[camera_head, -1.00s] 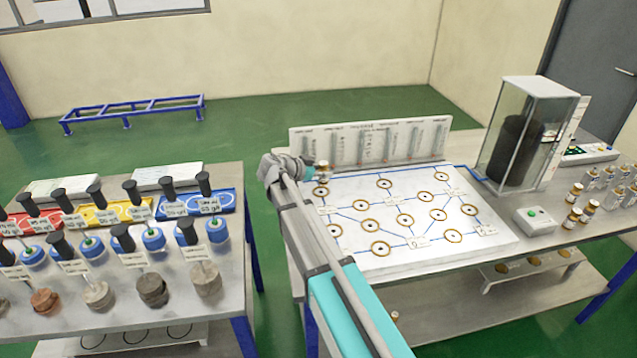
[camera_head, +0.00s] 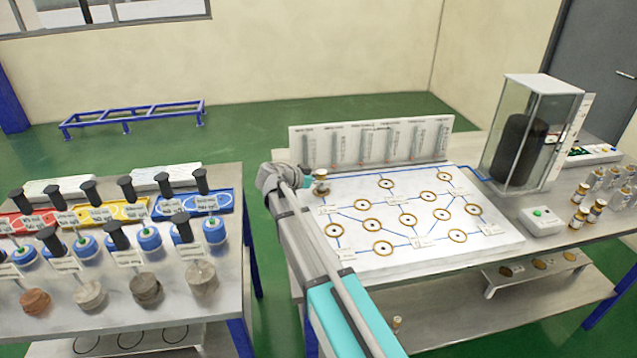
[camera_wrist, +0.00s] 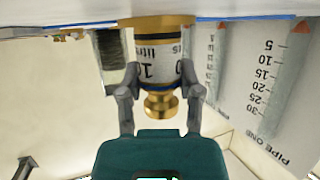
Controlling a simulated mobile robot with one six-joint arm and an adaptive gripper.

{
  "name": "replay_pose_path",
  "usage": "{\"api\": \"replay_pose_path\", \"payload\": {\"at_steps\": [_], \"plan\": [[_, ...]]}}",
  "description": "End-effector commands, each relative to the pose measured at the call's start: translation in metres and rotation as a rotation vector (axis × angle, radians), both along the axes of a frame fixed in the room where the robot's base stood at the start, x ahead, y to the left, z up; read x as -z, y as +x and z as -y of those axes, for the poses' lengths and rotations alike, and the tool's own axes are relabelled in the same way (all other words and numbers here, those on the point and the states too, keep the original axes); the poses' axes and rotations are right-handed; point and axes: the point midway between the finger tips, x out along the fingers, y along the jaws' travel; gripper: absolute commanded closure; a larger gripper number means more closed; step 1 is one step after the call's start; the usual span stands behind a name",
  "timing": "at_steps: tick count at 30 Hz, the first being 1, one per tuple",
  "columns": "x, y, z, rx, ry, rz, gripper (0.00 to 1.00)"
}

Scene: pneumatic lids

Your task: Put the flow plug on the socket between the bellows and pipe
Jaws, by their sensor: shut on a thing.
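My gripper (camera_head: 308,178) is at the back left corner of the white board (camera_head: 400,258). In the wrist view my gripper (camera_wrist: 160,95) is shut on a brass flow plug (camera_wrist: 160,70) with a white label that reads 10 and litres. The plug also shows in the head view (camera_head: 320,183), upright over the back left socket, which it covers. Its far end meets the board's edge in the wrist view; I cannot tell whether it is seated. Other ringed sockets, such as one near the back (camera_head: 387,184), look empty. The black bellows (camera_head: 520,150) stands in a clear case at right.
A panel of pipe gauges (camera_head: 370,145) stands close behind the board. More brass-capped plugs (camera_head: 587,210) and a green-button box (camera_head: 541,221) are at right. The left table (camera_head: 225,275) holds black-handled items and blue-rimmed discs. A floor gap separates the tables.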

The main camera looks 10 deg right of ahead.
Motion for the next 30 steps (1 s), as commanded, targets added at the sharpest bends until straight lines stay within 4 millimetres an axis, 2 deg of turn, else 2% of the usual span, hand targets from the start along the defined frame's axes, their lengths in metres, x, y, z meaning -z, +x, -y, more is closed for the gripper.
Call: {"api": "replay_pose_path", "payload": {"at_steps": [8, 9, 14, 15, 30], "plan": [[0.0030, 0.0000, 0.0003, 0.000, -0.001, 0.000, 1.00], [0.0033, 0.0000, 0.0003, 0.000, 0.000, 0.000, 0.52], [0.0024, 0.0000, 0.0003, 0.000, 0.000, 0.000, 0.22], [0.0024, 0.0000, 0.0003, 0.000, 0.000, 0.000, 0.20], [-0.0002, 0.0000, 0.0003, 0.000, 0.000, 0.000, 0.20]]}}
